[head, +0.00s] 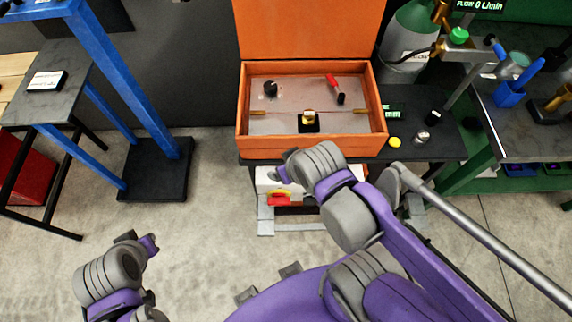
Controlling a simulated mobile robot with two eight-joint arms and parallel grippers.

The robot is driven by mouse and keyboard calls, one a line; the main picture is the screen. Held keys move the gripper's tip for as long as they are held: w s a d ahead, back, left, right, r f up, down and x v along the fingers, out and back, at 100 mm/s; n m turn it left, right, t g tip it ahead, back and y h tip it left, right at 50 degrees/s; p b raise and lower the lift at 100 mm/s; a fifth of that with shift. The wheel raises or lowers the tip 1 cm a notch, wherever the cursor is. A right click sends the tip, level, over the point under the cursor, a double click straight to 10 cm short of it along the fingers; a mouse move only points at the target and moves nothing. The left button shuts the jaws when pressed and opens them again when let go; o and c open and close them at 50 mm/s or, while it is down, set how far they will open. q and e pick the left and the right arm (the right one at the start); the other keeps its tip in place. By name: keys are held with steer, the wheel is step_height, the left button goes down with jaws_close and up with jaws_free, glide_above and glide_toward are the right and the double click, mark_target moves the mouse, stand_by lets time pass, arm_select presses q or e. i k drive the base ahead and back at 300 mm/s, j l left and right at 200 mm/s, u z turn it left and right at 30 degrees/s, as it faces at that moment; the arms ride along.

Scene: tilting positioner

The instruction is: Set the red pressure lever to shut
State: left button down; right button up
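The red lever (334,83) is on the grey panel inside an open orange box (312,146). It slants from upper left to a dark end at lower right. It is too small to read whether it is open or shut. My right gripper (283,175) is in front of the box, below its front wall in the picture and apart from the lever. My wrist hides most of it. My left gripper (140,241) is at the lower left over the floor, far from the box. Its fingers are too unclear to judge.
The panel also carries a black knob (270,88) and a small black-and-yellow fitting (308,122). A yellow button (394,142) is right of the box on the dark bench (440,147). A red-and-yellow switch (279,198) is below. A blue frame (115,65) stands left, with open floor between.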

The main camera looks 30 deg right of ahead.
mark_target(341, 95)
steer(key=z, duration=1.55)
